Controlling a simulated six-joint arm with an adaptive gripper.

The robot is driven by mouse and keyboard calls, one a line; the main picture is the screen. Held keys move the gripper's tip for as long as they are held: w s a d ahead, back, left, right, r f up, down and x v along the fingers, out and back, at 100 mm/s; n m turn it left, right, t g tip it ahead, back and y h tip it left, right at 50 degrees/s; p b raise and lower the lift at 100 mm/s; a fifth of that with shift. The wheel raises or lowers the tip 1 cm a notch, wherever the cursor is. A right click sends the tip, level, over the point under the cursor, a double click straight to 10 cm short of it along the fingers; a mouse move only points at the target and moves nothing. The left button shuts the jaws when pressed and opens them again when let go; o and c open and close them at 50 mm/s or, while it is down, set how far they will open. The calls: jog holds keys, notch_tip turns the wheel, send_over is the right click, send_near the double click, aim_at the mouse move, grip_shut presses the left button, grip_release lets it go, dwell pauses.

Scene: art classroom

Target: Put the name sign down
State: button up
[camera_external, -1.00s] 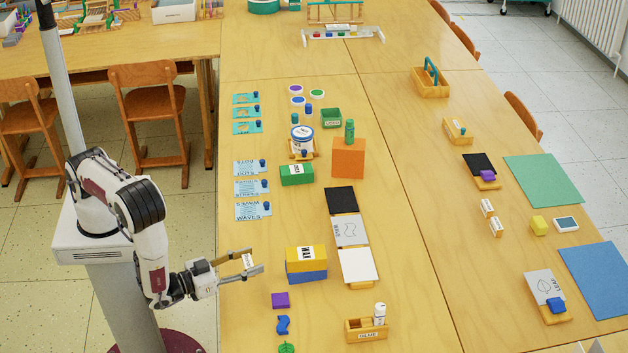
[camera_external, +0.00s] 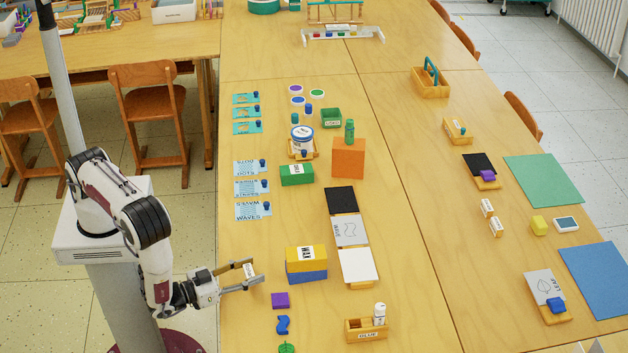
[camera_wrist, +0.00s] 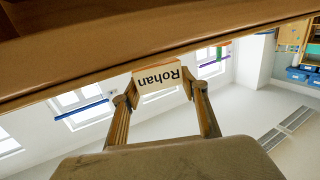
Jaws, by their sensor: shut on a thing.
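The name sign (camera_wrist: 158,77) is a small pale block. It reads "Rohan" and appears upside down in the wrist view. My gripper (camera_wrist: 160,92) is shut on it, with one finger at each end of the sign. In the external view my gripper (camera_external: 250,276) is at the left edge of the table, and the sign (camera_external: 248,270) shows as a small white piece between the fingers. The sign is close to the table top. I cannot tell whether it touches the table.
A yellow WAX box on a blue box (camera_external: 306,264) stands to the right of my gripper. A purple block (camera_external: 280,300) and a blue wavy piece (camera_external: 283,324) lie in front. A wooden holder (camera_external: 366,331) is at the front right. Some bare table (camera_external: 255,235) lies behind my gripper.

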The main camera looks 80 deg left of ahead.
aim_at(246, 277)
jog(key=shift+f, duration=0.95)
jog(key=shift+f, duration=0.15)
jog(key=o, duration=0.9)
jog(key=shift+s, duration=0.15)
jog(key=shift+v, duration=1)
jog(key=s+d, duration=0.1)
jog(key=s+r, duration=0.1)
jog(key=shift+s+d+r, duration=0.1)
jog(key=shift+s+d, duration=0.2)
jog(key=shift+d, duration=0.05)
jog(key=shift+v, duration=1.25)
jog(key=shift+r, duration=0.1)
